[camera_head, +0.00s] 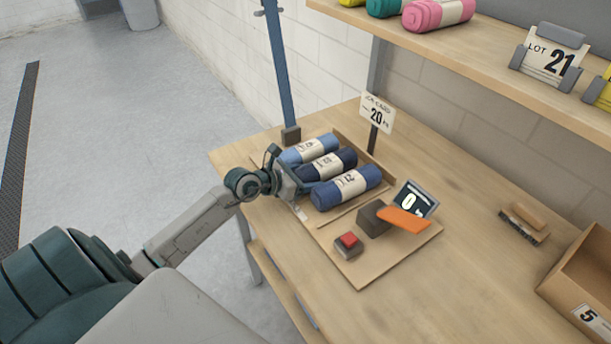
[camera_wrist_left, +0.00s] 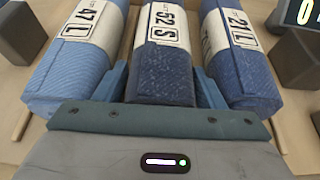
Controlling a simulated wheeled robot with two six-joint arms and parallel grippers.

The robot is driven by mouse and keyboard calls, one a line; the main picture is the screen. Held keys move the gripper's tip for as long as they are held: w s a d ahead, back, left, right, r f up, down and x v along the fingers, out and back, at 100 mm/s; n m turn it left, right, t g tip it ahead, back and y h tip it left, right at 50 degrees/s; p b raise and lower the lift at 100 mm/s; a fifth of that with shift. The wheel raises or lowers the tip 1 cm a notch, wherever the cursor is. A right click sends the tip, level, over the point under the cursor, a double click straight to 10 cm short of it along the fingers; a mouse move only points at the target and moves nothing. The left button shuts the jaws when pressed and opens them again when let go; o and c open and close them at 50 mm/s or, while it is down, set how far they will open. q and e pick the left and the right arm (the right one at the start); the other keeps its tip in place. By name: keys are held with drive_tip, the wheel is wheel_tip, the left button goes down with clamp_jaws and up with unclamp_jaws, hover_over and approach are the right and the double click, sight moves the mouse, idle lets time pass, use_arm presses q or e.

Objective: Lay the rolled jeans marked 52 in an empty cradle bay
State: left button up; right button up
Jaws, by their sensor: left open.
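The rolled jeans marked 52 (camera_head: 328,165) are a dark navy roll with a cream band, lying between two other rolls on a wooden tray (camera_head: 318,219). The band, reading 52 S, shows in the left wrist view (camera_wrist_left: 165,50). A lighter blue roll marked 47 (camera_head: 308,149) lies on one side and a blue roll marked 21 (camera_head: 347,187) on the other. My left gripper (camera_head: 300,178) is at the near end of the navy roll, open, with one finger on each side of it. Whether the fingers touch it is unclear. My right gripper is out of view. I see no empty bay among these rolls.
A small display reading 0 (camera_head: 415,199), an orange plate (camera_head: 404,219) and a red-topped block (camera_head: 348,244) stand beside the rolls. A sign (camera_head: 376,115) and a blue post (camera_head: 281,70) rise behind. A shelf (camera_head: 480,60) overhangs the back. The table's middle right is mostly clear.

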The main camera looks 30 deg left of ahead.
use_arm(q)
drive_tip(key=shift+r, duration=0.2)
drive_tip(key=shift+s+a, duration=0.15)
drive_tip(key=shift+s, duration=0.05)
drive_tip(key=v, duration=0.6)
drive_tip(key=shift+s+r, duration=0.1)
drive_tip(key=shift+s, duration=0.1)
drive_tip(key=p+v, duration=0.3)
drive_tip(key=v, duration=0.1)
drive_tip(key=shift+r, duration=0.2)
drive_tip(key=shift+s+a+r+p, duration=0.1)
drive_tip(key=shift+s+p, duration=0.25)
drive_tip(key=shift+s, duration=0.1)
